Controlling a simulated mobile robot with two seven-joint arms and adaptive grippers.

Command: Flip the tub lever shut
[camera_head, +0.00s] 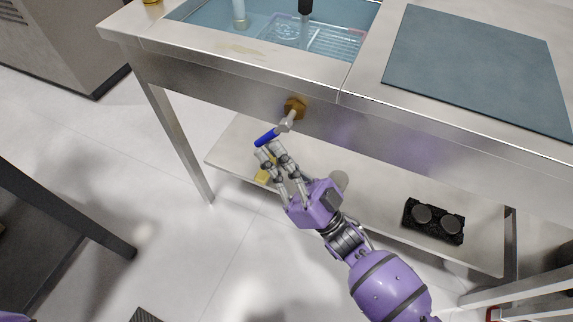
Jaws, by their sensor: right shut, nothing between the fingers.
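The tub lever (267,137) has a blue grip on a short metal stem. It comes out of a brass-coloured valve fitting (294,107) on the front face of the steel sink bench. The blue grip points down and to the left. My right gripper (268,150) is purple with grey fingers. Its fingertips are shut and empty, just below the blue grip. I cannot tell whether they touch it. The tub (205,12) is the blue-lined basin in the bench top above. Only a purple bit of what may be my left arm shows at the bottom left corner; its gripper is out of view.
A clear tray (325,42) lies in the tub. A blue-grey mat (475,65) covers the bench top at right. A lower shelf (385,205) holds a black holder with two round pieces (433,221) and a small yellow object (263,177). A bench leg (180,140) stands left of the lever.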

